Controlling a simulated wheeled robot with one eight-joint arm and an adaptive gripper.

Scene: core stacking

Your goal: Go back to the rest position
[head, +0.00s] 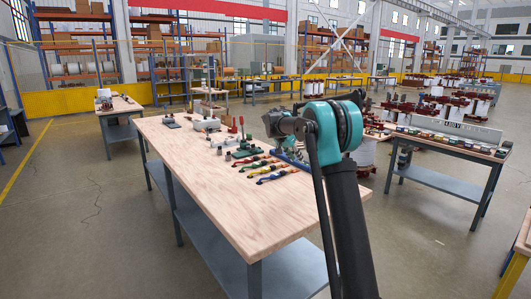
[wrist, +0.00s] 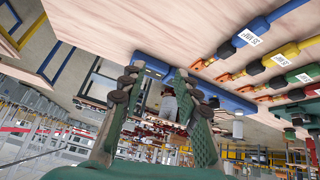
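My gripper (wrist: 156,76) shows in the wrist view with its two green, dark-jointed fingers spread apart. I see nothing held between them. A blue bar (wrist: 225,98) on the tabletop lies beyond the fingertips, and part of it is hidden by the right finger. In the head view my arm reaches over the wooden workbench (head: 178,153), and its teal joint and dark link hide most of the gripper. The gripper appears close to the right side of the bench; I cannot tell its exact height.
Labelled tools with blue (wrist: 262,32), yellow (wrist: 285,54) and green (wrist: 303,75) handles lie beside the gripper. A second table (head: 440,141) with small items stands to the right. The bench's near end is clear.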

